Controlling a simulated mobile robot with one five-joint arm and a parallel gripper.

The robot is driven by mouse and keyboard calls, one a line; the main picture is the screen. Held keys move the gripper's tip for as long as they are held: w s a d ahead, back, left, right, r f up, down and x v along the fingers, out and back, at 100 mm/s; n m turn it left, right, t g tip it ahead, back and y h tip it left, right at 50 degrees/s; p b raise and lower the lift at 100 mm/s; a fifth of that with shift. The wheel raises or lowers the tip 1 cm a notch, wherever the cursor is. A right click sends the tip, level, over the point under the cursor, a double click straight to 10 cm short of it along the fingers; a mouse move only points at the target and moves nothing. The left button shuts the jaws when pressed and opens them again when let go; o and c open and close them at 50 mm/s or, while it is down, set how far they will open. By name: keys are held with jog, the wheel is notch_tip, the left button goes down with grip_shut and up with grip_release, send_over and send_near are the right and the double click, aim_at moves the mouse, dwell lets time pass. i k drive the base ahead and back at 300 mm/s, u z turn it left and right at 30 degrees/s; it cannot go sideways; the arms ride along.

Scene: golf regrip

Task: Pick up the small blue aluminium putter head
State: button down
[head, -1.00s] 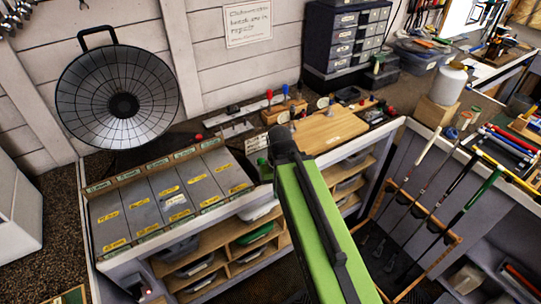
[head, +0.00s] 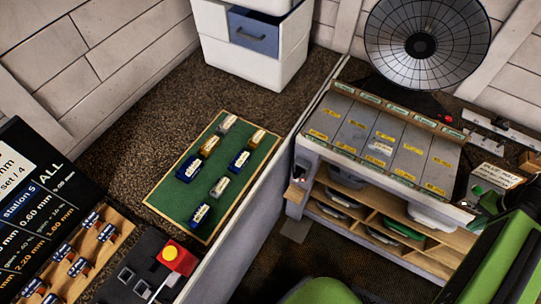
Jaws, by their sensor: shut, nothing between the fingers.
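Several small blocks that look like putter heads lie on a green mat with a wooden rim (head: 172,218) at centre left. Three are blue: one at the mat's left edge (head: 188,168), one near the middle right (head: 239,161) and one toward the front (head: 200,215). Others are silver (head: 219,187) and brass-coloured (head: 209,146). Their labels are too small to read, and I cannot tell which blue one is the small aluminium head. My gripper is not in view. Only green and dark parts of my arm show at the lower right, well away from the mat.
A bench with grey labelled compartments (head: 350,133) stands right of the mat, with a round dish-shaped lamp (head: 421,46) behind. A white drawer unit (head: 254,62) stands at the back. At lower left are a wooden rack (head: 88,248), a dark sign (head: 30,190) and a red-topped box (head: 178,258).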

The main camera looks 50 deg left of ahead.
aim_at(202, 212)
jog(key=u, duration=0.25)
jog(key=k, duration=0.1)
jog(key=u, duration=3)
jog(key=k, duration=0.55)
jog(key=z, duration=0.65)
